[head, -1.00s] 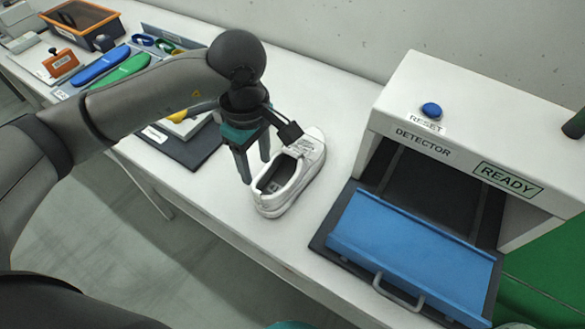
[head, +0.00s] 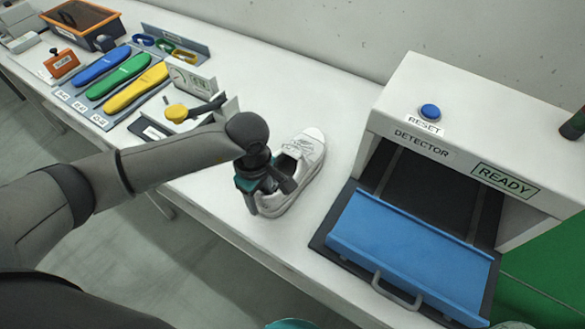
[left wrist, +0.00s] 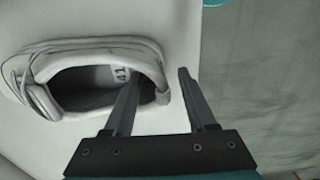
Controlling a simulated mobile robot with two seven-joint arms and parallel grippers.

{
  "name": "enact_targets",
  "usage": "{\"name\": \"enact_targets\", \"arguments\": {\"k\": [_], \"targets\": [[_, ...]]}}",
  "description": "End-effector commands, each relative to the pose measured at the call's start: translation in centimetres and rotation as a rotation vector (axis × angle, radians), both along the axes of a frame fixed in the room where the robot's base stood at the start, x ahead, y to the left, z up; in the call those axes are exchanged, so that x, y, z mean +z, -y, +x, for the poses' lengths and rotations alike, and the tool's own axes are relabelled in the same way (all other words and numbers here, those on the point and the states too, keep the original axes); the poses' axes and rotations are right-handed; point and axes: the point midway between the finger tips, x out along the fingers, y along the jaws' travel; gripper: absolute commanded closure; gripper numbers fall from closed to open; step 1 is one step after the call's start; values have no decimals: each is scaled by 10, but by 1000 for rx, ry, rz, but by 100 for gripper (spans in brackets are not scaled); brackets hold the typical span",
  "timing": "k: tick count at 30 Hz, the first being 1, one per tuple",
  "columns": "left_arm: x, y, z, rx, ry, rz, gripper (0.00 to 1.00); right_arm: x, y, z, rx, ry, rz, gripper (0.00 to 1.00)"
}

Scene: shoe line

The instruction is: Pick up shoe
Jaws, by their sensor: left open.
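A white lace-up shoe (head: 312,143) stands on the white table (head: 222,197), its toe toward the wall and its heel toward the table's front edge. My left gripper (head: 264,203) is over the heel end and hides part of the shoe in the head view. In the left wrist view the shoe (left wrist: 75,48) shows its open collar and an insole label reading 41. My left gripper (left wrist: 158,76) is open there, with one finger over the shoe's opening and the other outside the heel. Whether either finger touches the shoe cannot be told.
The detector (head: 440,130) stands right of the shoe, with a READY sign and a blue tray (head: 410,255) in front of its opening. Blue, green and yellow (head: 136,89) slim items lie at the left, with a yellow-tipped tool (head: 176,112) closer. An orange-rimmed bin (head: 82,17) stands far back.

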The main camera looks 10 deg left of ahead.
Motion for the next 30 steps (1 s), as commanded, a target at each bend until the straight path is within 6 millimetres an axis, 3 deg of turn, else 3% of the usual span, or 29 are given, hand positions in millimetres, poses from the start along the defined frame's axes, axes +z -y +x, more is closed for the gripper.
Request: {"name": "enact_targets", "arguments": {"k": [5,20,30], "targets": [[0,0,0,0,0,0,43,0,0,0,0,0,0,50],[0,0,0,0,-1,0,100,0,0,0,0,0,0,50],[0,0,0,0,-2,1,100,0,0,0,0,0,0,50]]}}
